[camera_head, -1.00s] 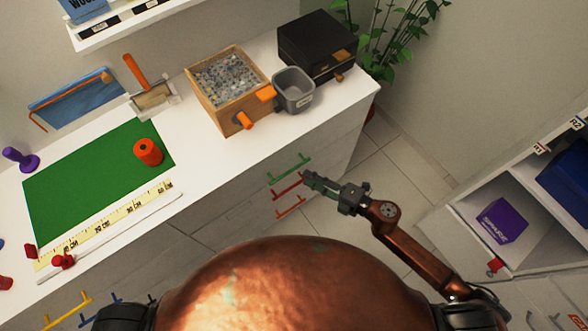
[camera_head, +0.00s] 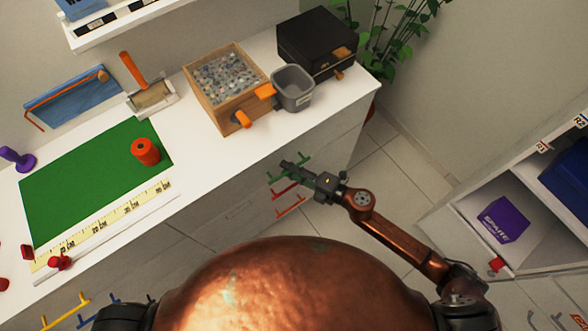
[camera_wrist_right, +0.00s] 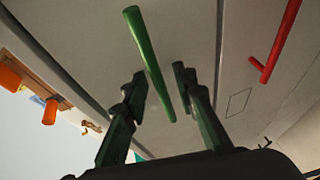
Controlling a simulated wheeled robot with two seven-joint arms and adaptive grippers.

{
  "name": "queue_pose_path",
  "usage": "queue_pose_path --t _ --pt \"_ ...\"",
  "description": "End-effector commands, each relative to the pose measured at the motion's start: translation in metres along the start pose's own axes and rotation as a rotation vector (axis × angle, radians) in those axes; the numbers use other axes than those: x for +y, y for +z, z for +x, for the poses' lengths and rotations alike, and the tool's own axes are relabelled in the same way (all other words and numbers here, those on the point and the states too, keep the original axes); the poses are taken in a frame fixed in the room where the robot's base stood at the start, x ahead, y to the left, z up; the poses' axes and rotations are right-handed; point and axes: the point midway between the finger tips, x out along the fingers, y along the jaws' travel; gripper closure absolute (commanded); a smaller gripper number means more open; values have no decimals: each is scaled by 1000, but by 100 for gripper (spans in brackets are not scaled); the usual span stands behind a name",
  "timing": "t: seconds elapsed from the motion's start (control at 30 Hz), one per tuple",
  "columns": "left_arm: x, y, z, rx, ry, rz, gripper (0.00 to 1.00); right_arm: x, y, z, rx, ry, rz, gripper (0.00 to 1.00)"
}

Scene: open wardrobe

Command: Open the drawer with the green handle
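The green handle (camera_head: 273,179) is on the grey drawer front at the right end of the white counter, the topmost of three handles there. In the right wrist view the green handle (camera_wrist_right: 146,50) is a long bar running between the two fingers. My right gripper (camera_wrist_right: 158,82) is open, with one finger on each side of the bar and no clear grip on it. In the head view the right gripper (camera_head: 290,167) covers the middle of the handle. The drawer looks shut. My left gripper is out of view.
The red handle (camera_wrist_right: 286,40) also shows in the wrist view. A grey bin (camera_head: 292,90) and wooden box (camera_head: 228,88) stand on the counter above. White shelves (camera_head: 470,215) stand at right.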

Motion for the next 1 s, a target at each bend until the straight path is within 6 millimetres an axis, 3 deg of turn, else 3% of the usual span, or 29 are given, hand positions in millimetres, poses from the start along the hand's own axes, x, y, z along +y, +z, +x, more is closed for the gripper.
queue_pose_path --t 0.37,0.87,0.9,1.0 --pt "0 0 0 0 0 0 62 0 0 -1 -1 0 0 100" --pt "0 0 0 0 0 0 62 0 0 -1 -1 0 0 100" --pt "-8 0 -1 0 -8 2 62 -4 11 -18 -5 -3 5 100" --pt "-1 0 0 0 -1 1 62 -1 5 -6 -4 0 1 100"
